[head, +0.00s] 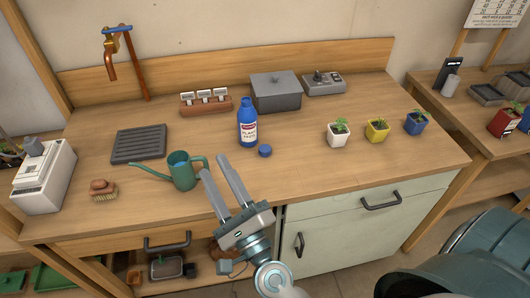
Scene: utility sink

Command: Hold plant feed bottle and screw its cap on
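The plant feed bottle (247,134) is blue with a white and red label and stands upright on the wooden worktop. Its blue cap (265,151) lies on the worktop just right of the bottle's base, apart from it. My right gripper (214,166) is open, with its two fingers spread and nothing seen between them. In the picture it is in front of the bottle, a little to the left, beside the watering can. My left gripper is not in view.
A green watering can (182,172) stands close left of my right gripper. Behind the bottle are a grey lidded box (277,95) and a rack of labelled packets (206,104). Several potted seedlings (338,133) stand to the right.

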